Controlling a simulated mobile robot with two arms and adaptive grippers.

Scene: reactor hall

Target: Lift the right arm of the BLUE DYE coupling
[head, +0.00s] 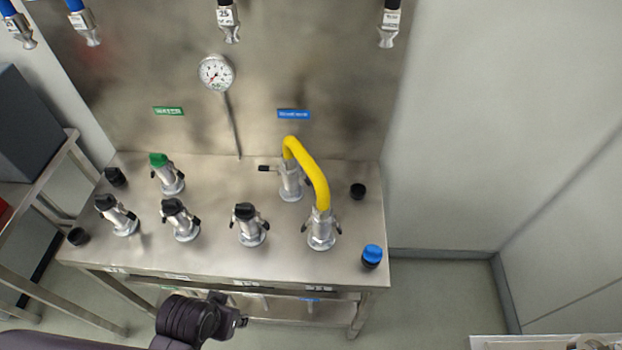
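A blue label (293,114) is on the steel back panel; its text is too small to read. Below it stands a silver coupling (291,186) with one end of a yellow hose (313,172) on its top. Its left arm (267,169), black-tipped, sticks out level to the left. Its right arm (308,183) seems to hang down along the body, partly hidden by the hose. My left gripper (240,322) is in front of the bench's front edge, low and far from the coupling, touching nothing; its finger opening is unclear. My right gripper is not in view.
The hose's other end sits on a front coupling (321,232). Black-capped couplings (249,226) stand to its left, a green-capped one (166,175) at back left. A blue cap (372,256) and black cap (357,191) are on the right. Hose ends (388,28) hang above.

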